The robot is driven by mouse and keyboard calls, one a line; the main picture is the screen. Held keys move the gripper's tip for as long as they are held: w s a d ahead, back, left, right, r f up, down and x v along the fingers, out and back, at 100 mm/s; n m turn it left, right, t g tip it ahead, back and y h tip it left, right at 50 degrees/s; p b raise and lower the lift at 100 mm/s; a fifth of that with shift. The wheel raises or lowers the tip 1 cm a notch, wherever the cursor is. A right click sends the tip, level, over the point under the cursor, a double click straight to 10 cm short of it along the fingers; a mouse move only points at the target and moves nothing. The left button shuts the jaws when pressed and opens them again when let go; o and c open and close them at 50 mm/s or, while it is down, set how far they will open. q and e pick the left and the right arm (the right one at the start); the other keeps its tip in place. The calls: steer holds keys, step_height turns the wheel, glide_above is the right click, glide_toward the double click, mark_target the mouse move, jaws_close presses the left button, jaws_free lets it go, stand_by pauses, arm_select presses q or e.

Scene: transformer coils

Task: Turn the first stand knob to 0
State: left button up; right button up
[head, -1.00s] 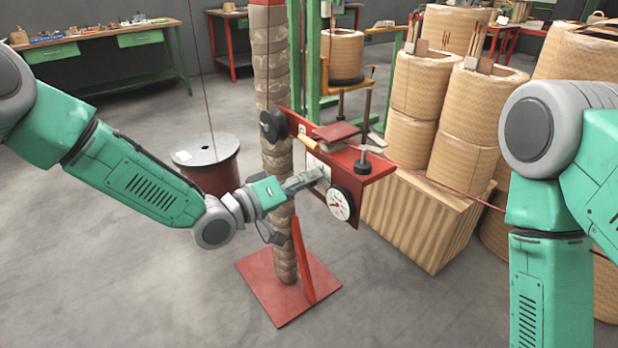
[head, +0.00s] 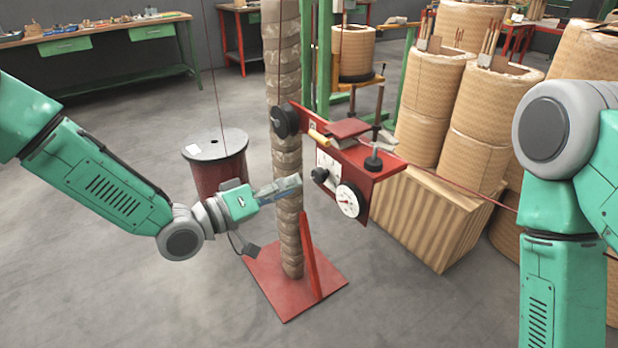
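The stand has a red post base (head: 318,270), a wrapped column (head: 287,160) and a red panel (head: 368,188). On the panel, a black knob (head: 319,174) sits on a white scale plate (head: 328,163); the scale marks are too small to read. A round white gauge (head: 348,200) with a red needle is below right of it. My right gripper is out of view.
A black wheel (head: 285,121) and a red block (head: 350,128) are at the panel's top. A cable drum (head: 217,165) stands behind my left gripper. A ribbed wooden block (head: 432,218) and wrapped coils (head: 468,130) stand right. The floor at front left is clear.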

arm_select(q)
steer(key=v, duration=0.5)
steer(key=shift+a, duration=0.15)
steer(key=s+a+f+n+g+y+p, duration=0.1)
steer(key=s+a+f+g+y, duration=0.2)
steer(key=s+f, duration=0.5)
steer(key=s+a+f+g+y+p, duration=0.2)
steer(key=s+f+y, duration=0.35)
steer(key=f, duration=0.45)
steer(key=s+a+f+g+y, duration=0.2)
steer(key=s+a, duration=0.4)
steer(key=s, duration=0.3)
steer(key=s+a+f+m+g+y+p, duration=0.1)
steer(key=s+a+f+g+y, duration=0.1)
steer(key=s+a, duration=0.5)
steer(key=s+g+y, duration=0.1)
steer(key=s+y, duration=0.1)
steer(key=s, duration=0.1)
steer(key=shift+p, duration=0.3)
